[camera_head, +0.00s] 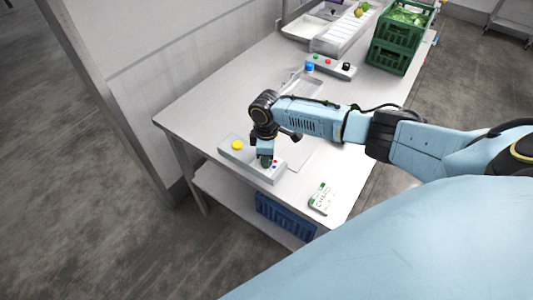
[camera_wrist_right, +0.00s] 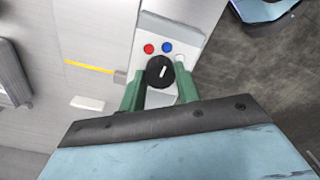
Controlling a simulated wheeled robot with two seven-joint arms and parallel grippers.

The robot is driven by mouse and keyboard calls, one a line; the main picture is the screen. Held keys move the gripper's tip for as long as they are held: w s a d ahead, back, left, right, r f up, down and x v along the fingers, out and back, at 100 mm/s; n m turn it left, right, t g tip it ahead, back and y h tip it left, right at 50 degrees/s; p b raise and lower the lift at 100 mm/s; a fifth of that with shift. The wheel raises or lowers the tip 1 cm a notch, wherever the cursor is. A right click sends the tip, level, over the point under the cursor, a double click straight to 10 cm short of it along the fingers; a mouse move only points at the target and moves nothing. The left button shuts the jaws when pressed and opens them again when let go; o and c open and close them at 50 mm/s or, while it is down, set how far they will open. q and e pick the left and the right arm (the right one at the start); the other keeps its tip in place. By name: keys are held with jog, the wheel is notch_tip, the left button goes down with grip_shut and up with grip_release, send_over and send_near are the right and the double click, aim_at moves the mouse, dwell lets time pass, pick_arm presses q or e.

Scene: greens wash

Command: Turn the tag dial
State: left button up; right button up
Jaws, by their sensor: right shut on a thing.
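The tag dial (camera_wrist_right: 160,72) is a round black knob with a white mark, on a light grey control box. In the right wrist view it sits between the two green fingers of my right gripper (camera_wrist_right: 161,92), which is shut on it. In the head view the right gripper (camera_head: 265,160) points down onto the grey box (camera_head: 231,148) near the table's front left, and hides the dial. Red (camera_wrist_right: 149,49), blue (camera_wrist_right: 167,47) and white buttons lie beside the dial. A yellow button (camera_head: 237,145) is at the box's left end. My left gripper is not in view.
A blue crate (camera_head: 285,217) is on the lower shelf.

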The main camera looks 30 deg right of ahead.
jog(key=shift+w+r+n, duration=0.1)
jog(key=shift+n, duration=0.2)
jog(key=o, duration=1)
notch_tip(320, 180, up, 13)
jog(key=shift+r, duration=0.15)
dwell(0.5)
